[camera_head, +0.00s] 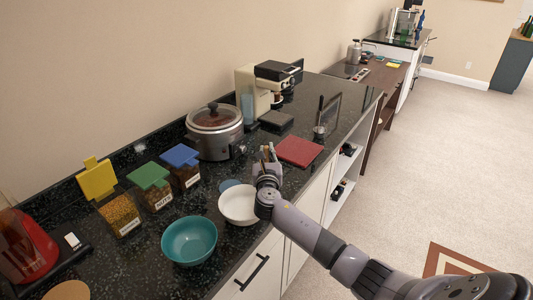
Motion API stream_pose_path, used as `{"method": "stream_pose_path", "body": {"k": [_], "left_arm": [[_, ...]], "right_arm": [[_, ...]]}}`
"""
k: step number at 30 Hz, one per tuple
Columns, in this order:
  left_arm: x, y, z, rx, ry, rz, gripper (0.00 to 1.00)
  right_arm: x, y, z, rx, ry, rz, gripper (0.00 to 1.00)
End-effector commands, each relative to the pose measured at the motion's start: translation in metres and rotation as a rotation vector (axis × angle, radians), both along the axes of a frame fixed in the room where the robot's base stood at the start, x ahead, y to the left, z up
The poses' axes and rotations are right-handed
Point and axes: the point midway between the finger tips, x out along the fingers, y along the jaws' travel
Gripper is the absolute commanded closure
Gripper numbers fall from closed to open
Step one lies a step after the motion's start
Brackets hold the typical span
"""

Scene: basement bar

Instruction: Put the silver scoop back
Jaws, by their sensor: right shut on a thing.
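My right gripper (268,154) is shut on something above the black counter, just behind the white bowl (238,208). What it holds is mostly hidden by the fingers and too small to make out. I cannot pick out the silver scoop for certain. Three clear bins stand along the wall: one with a yellow lid (97,178), one with a green lid (148,175) and one with a blue lid (180,155). My left gripper is not in view.
A teal bowl (189,241) stands left of the white bowl. A slow cooker (214,132), a coffee machine (262,88) and a red board (299,151) are on the counter behind. A red appliance (25,250) is at the left edge.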

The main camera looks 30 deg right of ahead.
Motion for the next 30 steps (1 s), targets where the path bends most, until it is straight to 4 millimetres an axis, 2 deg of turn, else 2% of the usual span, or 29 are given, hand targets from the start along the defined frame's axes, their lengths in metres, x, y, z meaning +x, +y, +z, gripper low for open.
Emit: {"method": "stream_pose_path", "body": {"k": [7,8,17,24,28,30], "left_arm": [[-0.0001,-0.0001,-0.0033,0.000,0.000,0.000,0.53],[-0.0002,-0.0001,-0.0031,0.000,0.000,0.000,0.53],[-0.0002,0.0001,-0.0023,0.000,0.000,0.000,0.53],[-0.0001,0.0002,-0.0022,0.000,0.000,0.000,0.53],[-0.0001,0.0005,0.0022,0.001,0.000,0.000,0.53],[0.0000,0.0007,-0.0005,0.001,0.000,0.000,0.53]], "right_arm": [[0.0001,0.0000,-0.0042,-0.001,-0.001,0.000,1.00],[0.0001,0.0000,-0.0044,0.000,0.000,0.000,0.87],[0.0000,0.0000,-0.0034,0.000,0.000,0.000,0.67],[0.0000,0.0000,-0.0031,0.000,0.000,0.000,0.67],[-0.0004,0.0003,0.0034,0.000,-0.001,0.000,0.67],[-0.0067,0.0046,-0.0005,0.000,0.000,0.002,0.67]]}}
